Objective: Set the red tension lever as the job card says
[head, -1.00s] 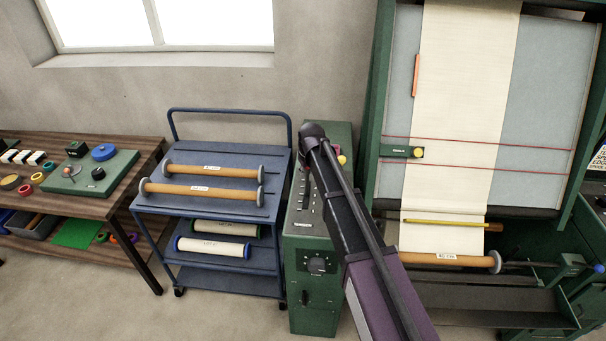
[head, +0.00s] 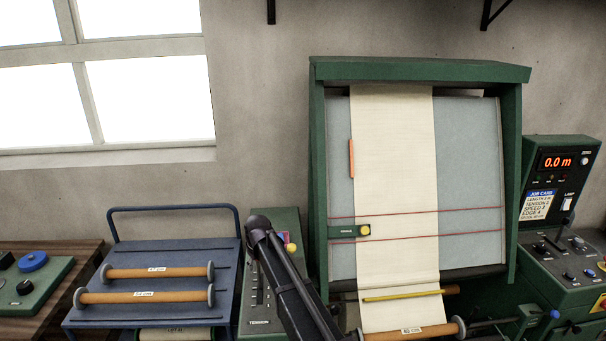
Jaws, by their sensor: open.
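The green tension cabinet (head: 268,322) stands between the blue cart and the fabric machine. Its top panel has a slot with a scale and a "TENSION" label. A yellow knob (head: 291,247) and a small reddish part show at its upper right, beside my arm. I cannot make out the red tension lever clearly; my dark arm crosses the panel in front. The job card (head: 538,204) is on the right console; its small print seems to read length 2 m, tension 2, speed 3, edge 4. My gripper's fingers do not show; only dark arm links are seen.
The blue cart (head: 225,262) with orange rollers stands left of the cabinet. The fabric machine (head: 318,150) with a cream cloth is to the right. The control console (head: 578,275) with a red 0.0 m display is at far right. A wooden table (head: 90,252) is at far left.

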